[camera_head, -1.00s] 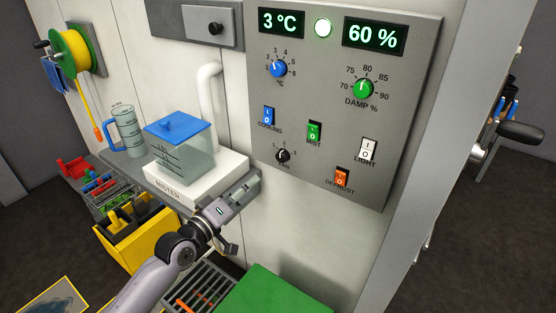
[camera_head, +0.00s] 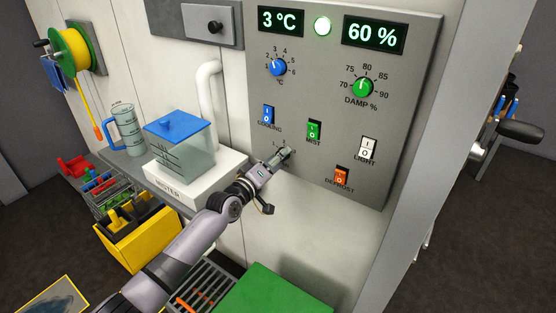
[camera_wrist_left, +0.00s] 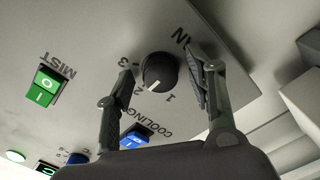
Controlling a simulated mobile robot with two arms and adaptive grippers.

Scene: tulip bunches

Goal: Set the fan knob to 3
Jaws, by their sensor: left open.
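The fan knob (camera_wrist_left: 159,72) is a round black dial with a white pointer line on the grey control panel (camera_head: 225,100). In the left wrist view the labels 1, 2 and 3 sit around it, and the pointer lies between 1 and 2. My left gripper (camera_wrist_left: 161,66) is open, with one finger on each side of the knob and a gap visible on both sides. In the head view my left gripper (camera_head: 283,156) covers most of the knob and its labels. My right gripper is not in view.
The green mist switch (camera_head: 314,131), blue cooling switch (camera_head: 268,115) and orange defrost switch (camera_head: 341,176) are near the knob. The white mister base (camera_head: 190,185) with its blue-lidded tank (camera_head: 180,127) stands left of my arm. A green box (camera_head: 262,293) is below.

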